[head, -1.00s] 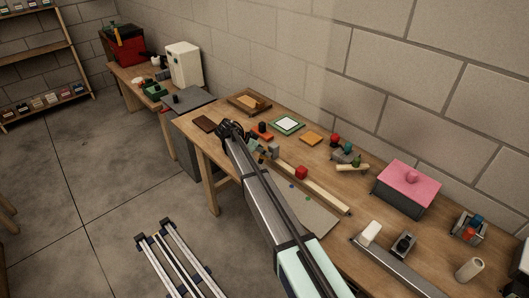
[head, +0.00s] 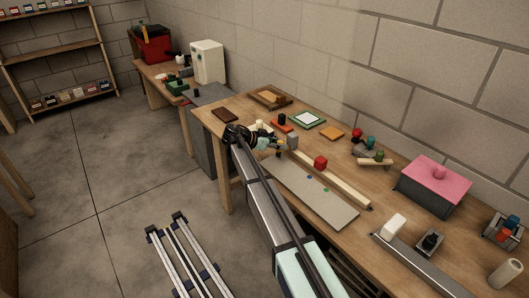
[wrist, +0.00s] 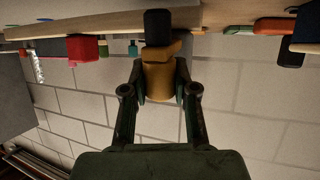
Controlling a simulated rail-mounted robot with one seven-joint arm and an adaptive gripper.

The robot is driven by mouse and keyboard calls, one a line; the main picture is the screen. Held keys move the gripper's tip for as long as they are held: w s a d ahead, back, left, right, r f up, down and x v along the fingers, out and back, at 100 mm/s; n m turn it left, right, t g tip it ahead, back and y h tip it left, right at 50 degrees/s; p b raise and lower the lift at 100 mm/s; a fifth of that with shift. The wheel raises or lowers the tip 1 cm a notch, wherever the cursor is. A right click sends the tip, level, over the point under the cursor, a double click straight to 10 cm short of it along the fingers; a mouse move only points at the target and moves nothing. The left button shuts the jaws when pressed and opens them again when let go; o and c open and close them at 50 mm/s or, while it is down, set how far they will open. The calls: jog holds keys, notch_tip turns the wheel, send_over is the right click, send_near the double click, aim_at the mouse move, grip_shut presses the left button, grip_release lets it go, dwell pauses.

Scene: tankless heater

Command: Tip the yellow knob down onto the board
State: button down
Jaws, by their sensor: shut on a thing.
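My gripper (wrist: 160,85) is shut on a yellow knob (wrist: 160,78), with one finger on each side of it. A black piece (wrist: 158,27) shows just beyond the knob; whether it is joined to it I cannot tell. In the head view my gripper (head: 277,144) is over the left part of the bench, beside a grey block (head: 292,141). The knob is too small to make out clearly there. A flat grey board (head: 318,198) lies along the bench front, to the right of my gripper.
A long wooden strip (head: 345,188) lies behind the board, with a red cube (head: 320,162) by it. A pink-lidded box (head: 435,180) stands farther right. A green-framed square (head: 308,119) and an orange pad (head: 332,133) lie near the wall.

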jog(key=shift+f, duration=0.1)
dwell(0.3)
jog(key=c, duration=0.9)
grip_release()
jog(key=shift+o, duration=0.2)
jog(key=v, duration=1.2)
jog(key=shift+a+f, duration=0.1)
jog(key=shift+f, duration=0.05)
